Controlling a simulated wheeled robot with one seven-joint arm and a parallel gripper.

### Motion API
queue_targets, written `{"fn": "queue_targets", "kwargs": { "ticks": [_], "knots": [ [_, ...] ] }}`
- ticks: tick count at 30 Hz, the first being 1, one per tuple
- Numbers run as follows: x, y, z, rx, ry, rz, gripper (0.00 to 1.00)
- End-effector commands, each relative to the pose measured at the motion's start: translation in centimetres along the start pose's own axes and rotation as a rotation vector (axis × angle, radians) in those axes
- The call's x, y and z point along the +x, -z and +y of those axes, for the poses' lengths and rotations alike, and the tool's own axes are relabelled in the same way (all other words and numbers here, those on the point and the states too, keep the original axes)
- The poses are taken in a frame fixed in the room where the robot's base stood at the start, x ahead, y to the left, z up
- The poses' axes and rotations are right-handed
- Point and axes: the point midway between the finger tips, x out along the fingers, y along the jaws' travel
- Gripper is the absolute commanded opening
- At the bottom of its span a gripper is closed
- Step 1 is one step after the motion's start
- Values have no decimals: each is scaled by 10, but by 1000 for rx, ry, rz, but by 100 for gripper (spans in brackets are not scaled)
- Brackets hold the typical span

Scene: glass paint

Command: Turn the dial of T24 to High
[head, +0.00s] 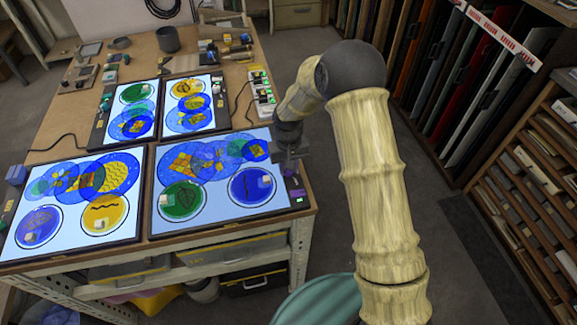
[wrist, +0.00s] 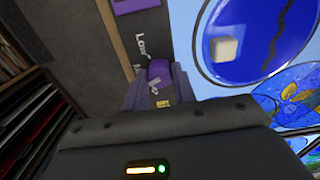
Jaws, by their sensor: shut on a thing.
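The light panel at the front right of the table (head: 215,218) has a dark right edge strip carrying a printed "Low" in the wrist view (wrist: 143,46). A purple dial (wrist: 160,70) sits on that strip below the word. My gripper (wrist: 152,88) is shut on the dial, one finger on each side. In the head view my gripper (head: 290,158) is over the right edge of this panel and hides the dial. The dial's pointer and the word High are not readable, and I cannot read a T24 tag.
Three more lit panels with coloured glass discs, one at the front left (head: 145,238), share the wooden table (head: 50,135). A pale block (wrist: 226,49) lies on a blue disc beside the strip. Racks of sheets (head: 480,90) stand to the right, across open floor.

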Motion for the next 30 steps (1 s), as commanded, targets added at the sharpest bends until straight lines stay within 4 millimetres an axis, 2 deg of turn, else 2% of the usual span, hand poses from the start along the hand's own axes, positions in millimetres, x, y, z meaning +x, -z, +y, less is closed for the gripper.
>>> {"fn": "queue_targets", "kwargs": {
  "ticks": [18, 30],
  "knots": [
    [-1, 0, 0, -552, 0, 0, 4],
    [0, 0, 0, -715, -1, 0, 4]
  ]
}}
